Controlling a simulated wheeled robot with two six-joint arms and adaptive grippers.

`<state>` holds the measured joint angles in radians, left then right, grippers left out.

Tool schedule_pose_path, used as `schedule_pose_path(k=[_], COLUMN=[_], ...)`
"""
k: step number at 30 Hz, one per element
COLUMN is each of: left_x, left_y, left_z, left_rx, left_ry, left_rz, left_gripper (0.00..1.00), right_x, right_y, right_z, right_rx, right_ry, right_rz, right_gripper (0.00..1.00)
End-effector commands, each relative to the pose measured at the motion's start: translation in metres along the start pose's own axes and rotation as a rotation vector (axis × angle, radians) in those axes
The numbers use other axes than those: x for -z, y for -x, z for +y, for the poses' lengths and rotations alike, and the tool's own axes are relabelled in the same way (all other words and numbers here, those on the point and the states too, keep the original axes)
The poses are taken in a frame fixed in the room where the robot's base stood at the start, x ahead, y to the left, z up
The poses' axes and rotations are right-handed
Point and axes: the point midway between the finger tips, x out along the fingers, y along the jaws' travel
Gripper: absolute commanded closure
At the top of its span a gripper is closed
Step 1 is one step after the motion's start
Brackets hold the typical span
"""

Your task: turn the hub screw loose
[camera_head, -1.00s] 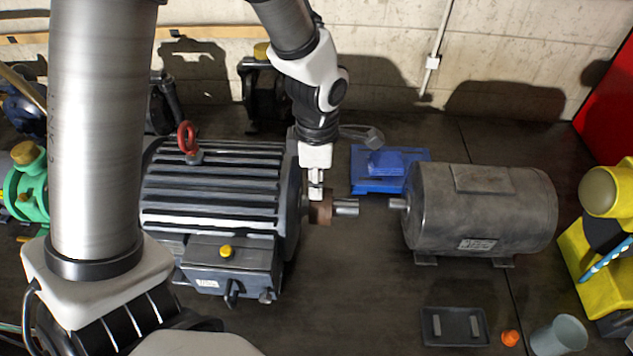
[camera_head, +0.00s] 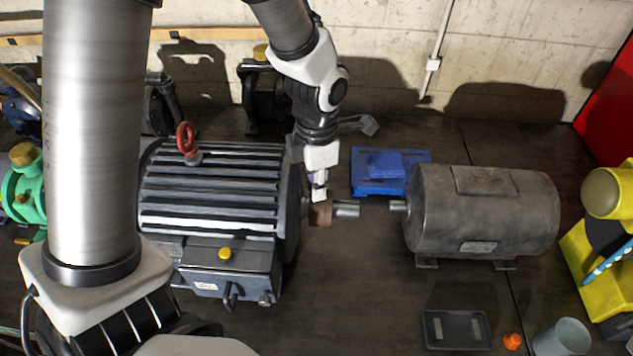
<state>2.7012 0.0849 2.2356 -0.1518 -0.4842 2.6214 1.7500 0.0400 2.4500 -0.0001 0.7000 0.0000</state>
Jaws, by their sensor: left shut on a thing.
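The large dark finned motor (camera_head: 210,190) stands left of centre, its shaft pointing right. A rusty brown hub (camera_head: 320,214) sits on that shaft, with the bare grey shaft end (camera_head: 346,209) sticking out to its right. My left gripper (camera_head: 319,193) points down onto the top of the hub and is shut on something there. This is at the place of the hub screw, but the screw itself is hidden by the fingers. My right gripper does not show.
A grey cylindrical motor (camera_head: 482,212) stands to the right, its short shaft facing the hub across a gap. A blue stand (camera_head: 378,187) lies behind. A black tray (camera_head: 456,345), an orange cone (camera_head: 512,341) and a grey cup (camera_head: 562,338) are at front right. The front middle is clear.

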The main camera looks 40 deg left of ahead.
Motion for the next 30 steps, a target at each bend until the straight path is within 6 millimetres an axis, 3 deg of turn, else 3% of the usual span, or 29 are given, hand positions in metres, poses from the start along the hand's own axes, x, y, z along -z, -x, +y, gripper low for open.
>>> schedule_pose_path(k=[7,8,9,10,18,22,30], left_x=[0.001,0.001,0.001,0.001,0.0,0.0,-0.001], left_y=[-0.002,-0.002,-0.002,-0.002,0.0,0.01,0.075], left_z=[-0.001,-0.001,-0.001,-0.001,0.0,0.0,0.001], left_rx=[0.003,0.003,0.003,0.003,0.001,-0.001,-0.002], left_ry=[-0.001,-0.001,-0.001,-0.001,-0.001,-0.001,0.0], left_rz=[0.004,0.004,0.004,0.004,0.001,-0.001,-0.004], left_gripper=[1.0,0.76,0.62,0.57,0.57,0.57,0.57], right_x=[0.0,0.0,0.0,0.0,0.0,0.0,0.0], right_y=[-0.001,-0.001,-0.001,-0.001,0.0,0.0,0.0], right_z=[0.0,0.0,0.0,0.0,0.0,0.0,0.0], right_rx=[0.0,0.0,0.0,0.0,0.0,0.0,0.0], right_ry=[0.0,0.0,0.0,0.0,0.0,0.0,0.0], right_rz=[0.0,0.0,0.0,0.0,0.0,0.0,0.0], right_gripper=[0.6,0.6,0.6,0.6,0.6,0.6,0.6])
